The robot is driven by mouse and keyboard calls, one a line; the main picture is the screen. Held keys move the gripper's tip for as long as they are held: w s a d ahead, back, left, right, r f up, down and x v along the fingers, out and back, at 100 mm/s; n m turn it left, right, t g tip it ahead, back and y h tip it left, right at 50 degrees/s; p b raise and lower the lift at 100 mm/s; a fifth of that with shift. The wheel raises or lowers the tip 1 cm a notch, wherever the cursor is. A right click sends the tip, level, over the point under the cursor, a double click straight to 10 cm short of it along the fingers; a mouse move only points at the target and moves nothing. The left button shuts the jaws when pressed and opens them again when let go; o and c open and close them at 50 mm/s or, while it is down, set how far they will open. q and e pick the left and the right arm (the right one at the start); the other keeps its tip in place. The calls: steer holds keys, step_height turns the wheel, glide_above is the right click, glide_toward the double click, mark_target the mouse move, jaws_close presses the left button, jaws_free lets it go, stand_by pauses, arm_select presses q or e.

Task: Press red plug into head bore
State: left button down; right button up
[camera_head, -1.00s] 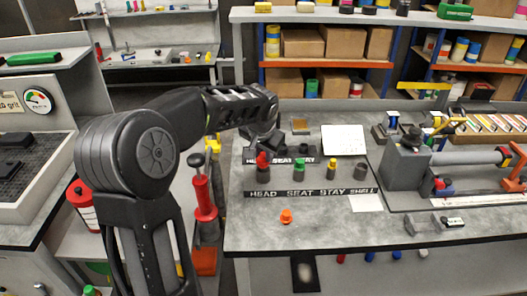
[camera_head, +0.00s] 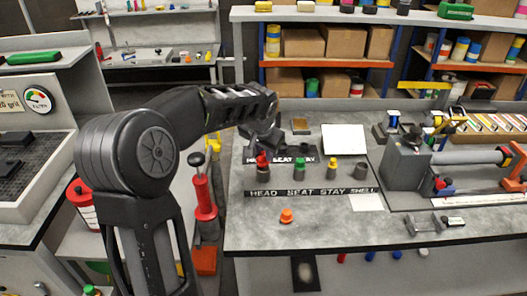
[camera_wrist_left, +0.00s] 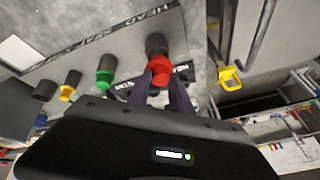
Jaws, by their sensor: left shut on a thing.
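The red plug (camera_head: 261,158) is at the top of the dark cylinder with the head bore (camera_head: 263,171), at the left of the row above the HEAD label. My left gripper (camera_head: 258,147) reaches down over it from behind. In the left wrist view the gripper (camera_wrist_left: 161,82) has its two dark fingers shut on the red plug (camera_wrist_left: 161,72). The plug lines up with the dark cylinder (camera_wrist_left: 156,44) and appears to meet its mouth. I cannot tell how deep it sits. My right gripper is not in view.
A green-topped cylinder (camera_head: 299,165), a yellow-topped one (camera_head: 331,168) and a plain dark one (camera_head: 361,171) stand to the right. An orange plug (camera_head: 286,215) lies nearer the bench front. A grey clamp machine (camera_head: 407,162) stands at right.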

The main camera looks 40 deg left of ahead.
arm_select(q)
steer(key=shift+f+b, duration=1.25)
steer(key=shift+f, duration=0.1)
steer(key=c, duration=1.1)
jaws_free()
steer(key=b+v, duration=0.1)
steer(key=v, duration=0.6)
steer(key=shift+s+d+r, duration=0.1)
steer(key=shift+s+r, duration=0.05)
steer(key=shift+r, duration=0.2)
